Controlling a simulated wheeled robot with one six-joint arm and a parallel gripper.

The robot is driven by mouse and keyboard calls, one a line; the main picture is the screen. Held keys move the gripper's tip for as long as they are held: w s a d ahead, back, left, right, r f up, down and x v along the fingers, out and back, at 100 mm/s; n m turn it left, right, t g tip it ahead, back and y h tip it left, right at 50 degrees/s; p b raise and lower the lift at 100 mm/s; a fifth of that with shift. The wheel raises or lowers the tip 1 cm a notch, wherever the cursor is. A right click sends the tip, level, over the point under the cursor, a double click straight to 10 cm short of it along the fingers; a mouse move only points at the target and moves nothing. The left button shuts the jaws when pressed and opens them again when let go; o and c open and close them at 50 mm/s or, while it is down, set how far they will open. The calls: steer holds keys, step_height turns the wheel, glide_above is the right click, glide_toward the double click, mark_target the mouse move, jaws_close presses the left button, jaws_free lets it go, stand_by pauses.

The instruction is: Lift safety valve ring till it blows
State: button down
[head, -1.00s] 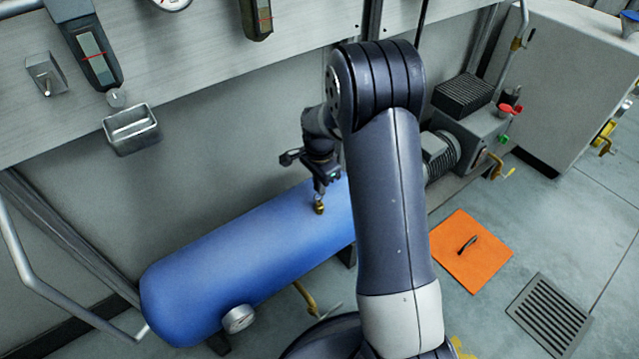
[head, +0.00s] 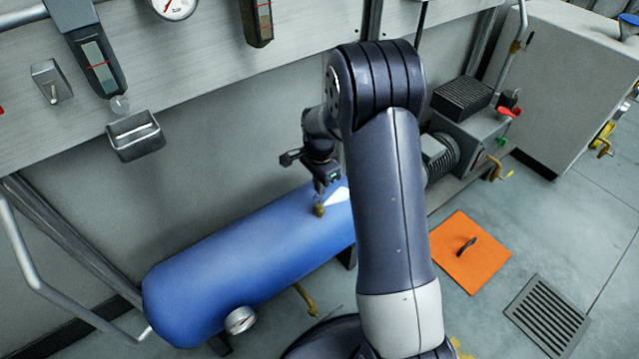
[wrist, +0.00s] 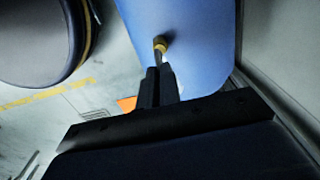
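The brass safety valve (head: 319,211) stands on top of the blue tank, right below my gripper (head: 321,199). In the wrist view the valve (wrist: 160,44) rises from the tank to the tips of my gripper (wrist: 160,70). The two dark fingers are close together at the valve's top end. The ring itself is too small to make out and is mostly hidden between the fingertips. A white wedge-shaped patch (head: 337,195) shows beside the valve, over the tank; it looks like a jet of air.
The blue tank (head: 230,265) carries a round gauge (head: 240,320) at its lower left. A motor unit (head: 440,155) stands behind my arm to the right.

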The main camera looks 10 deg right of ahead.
steer(key=c, duration=1.6)
jaws_free()
steer(key=shift+r, duration=0.1)
step_height(320, 180, up, 11)
steer(key=p, duration=0.3)
steer(key=shift+f, duration=0.3)
step_height(320, 180, down, 11)
steer(key=b, duration=0.3)
steer(key=shift+f, duration=0.1)
steer(key=shift+f+b, duration=0.35)
steer(key=shift+b, duration=0.45)
steer(key=shift+r, duration=0.1)
